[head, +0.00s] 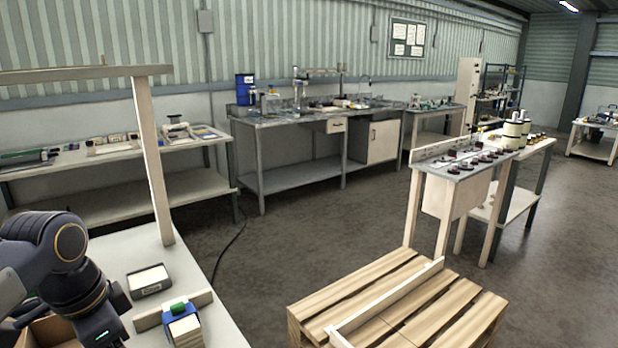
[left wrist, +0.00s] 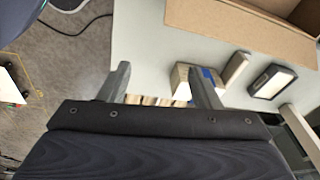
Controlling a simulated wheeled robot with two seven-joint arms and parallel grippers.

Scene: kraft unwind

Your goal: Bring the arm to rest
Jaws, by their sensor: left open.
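My left arm (head: 62,262) comes in at the lower left of the head view, bent over the pale worktable (head: 135,252). Its gripper fingers cannot be made out there. In the left wrist view my left gripper (left wrist: 162,84) shows two grey fingers spread apart. I see nothing held between them. Beyond the right finger is a block with a blue band (left wrist: 197,78), partly hidden by that finger. My right gripper is in neither view.
On the worktable are a dark tray with a cream top (head: 149,281), a blue-banded block with a green piece on top (head: 184,328) and a cardboard box (left wrist: 240,36). A wooden post (head: 152,160) stands at its far edge. A pallet (head: 465,305) lies to the right.

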